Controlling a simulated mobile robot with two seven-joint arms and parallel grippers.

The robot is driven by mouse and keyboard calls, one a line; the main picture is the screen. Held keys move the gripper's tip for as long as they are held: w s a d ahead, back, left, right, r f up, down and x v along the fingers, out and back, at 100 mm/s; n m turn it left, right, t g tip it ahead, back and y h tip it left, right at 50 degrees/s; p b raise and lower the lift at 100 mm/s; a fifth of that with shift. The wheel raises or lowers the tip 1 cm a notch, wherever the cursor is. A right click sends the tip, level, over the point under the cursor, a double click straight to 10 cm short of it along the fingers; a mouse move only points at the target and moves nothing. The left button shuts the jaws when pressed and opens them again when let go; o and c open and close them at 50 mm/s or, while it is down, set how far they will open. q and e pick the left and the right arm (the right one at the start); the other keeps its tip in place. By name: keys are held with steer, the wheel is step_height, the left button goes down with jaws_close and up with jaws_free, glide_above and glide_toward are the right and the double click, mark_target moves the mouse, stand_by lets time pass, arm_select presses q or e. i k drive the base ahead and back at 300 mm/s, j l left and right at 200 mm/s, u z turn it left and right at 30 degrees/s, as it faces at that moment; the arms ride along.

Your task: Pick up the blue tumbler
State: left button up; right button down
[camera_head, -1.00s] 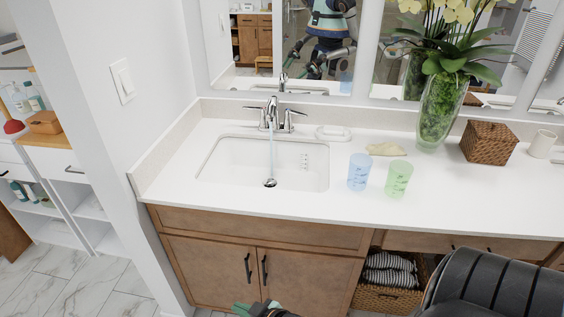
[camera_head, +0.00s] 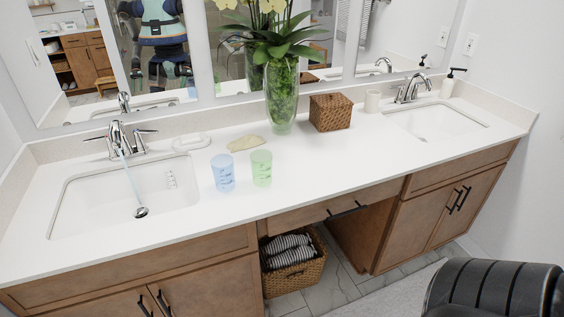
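The blue tumbler (camera_head: 223,173) stands upright on the white countertop (camera_head: 330,160), just right of the left sink. A green tumbler (camera_head: 261,168) stands close to its right, with a narrow gap between them. Both are translucent with markings on their sides. Neither of my grippers shows directly in the head view. The mirror shows part of a robot's body, too small to tell the grippers' state.
The left sink (camera_head: 75,202) has water running from its faucet (camera_head: 122,142). Behind the tumblers are a yellowish sponge-like item (camera_head: 245,143), a soap dish (camera_head: 191,142) and a tall flower vase (camera_head: 282,95). A wicker box (camera_head: 330,112) stands further right. The counter right of the tumblers is clear.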

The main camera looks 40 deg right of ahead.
mark_target(222, 164)
steer(key=i+l+z, duration=0.15)
steer(key=i+z, duration=0.15)
steer(key=z, duration=0.2)
steer(key=i+z, duration=0.3)
steer(key=z, duration=0.2)
steer(key=i, duration=0.4)
